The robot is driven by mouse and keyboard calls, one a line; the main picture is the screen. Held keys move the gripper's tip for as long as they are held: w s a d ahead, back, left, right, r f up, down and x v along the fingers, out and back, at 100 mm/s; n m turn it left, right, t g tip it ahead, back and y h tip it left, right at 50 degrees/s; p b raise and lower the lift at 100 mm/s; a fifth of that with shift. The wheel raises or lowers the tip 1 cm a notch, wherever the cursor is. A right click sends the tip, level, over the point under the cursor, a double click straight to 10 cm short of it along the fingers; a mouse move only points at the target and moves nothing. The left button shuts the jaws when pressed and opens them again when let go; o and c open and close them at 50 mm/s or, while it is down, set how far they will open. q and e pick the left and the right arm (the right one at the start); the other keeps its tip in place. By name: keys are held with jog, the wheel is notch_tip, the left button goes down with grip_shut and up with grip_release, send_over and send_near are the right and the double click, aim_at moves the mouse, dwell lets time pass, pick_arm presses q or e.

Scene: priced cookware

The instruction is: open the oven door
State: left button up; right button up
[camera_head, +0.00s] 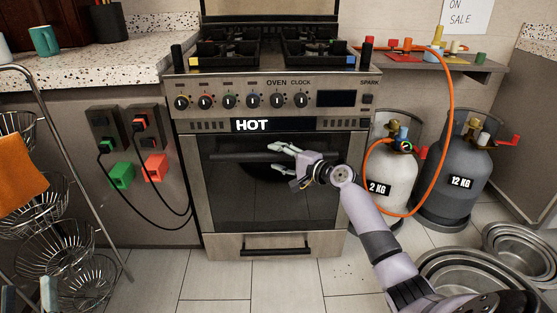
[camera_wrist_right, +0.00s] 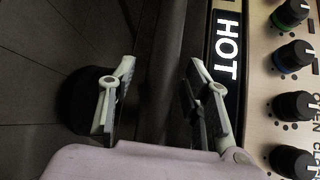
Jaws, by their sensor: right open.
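The oven door (camera_head: 235,205) is upright and shut, with a dark glass front. Its dark horizontal handle (camera_head: 232,157) runs across the upper part, under the lit HOT sign (camera_head: 252,126). My right gripper (camera_head: 277,157) is open at the handle, right of the door's middle. In the right wrist view the handle (camera_wrist_right: 166,60) appears as a dark bar between the two spread fingers of my right gripper (camera_wrist_right: 157,95). Whether either finger touches it cannot be told. The right hand hides part of the handle. My left gripper is not identifiable in view.
A drawer handle (camera_head: 277,251) lies below the door. Gas bottles (camera_head: 455,170) and an orange hose (camera_head: 451,90) stand right of the oven. Metal pans (camera_head: 522,245) lie at lower right. A wire basket rack (camera_head: 75,150) stands at left. Floor before the oven (camera_head: 225,285) is clear.

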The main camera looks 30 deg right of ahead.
jog(key=shift+w+a, duration=0.1)
jog(key=shift+w, duration=0.1)
jog(key=shift+c, duration=0.4)
grip_shut()
dwell(0.5)
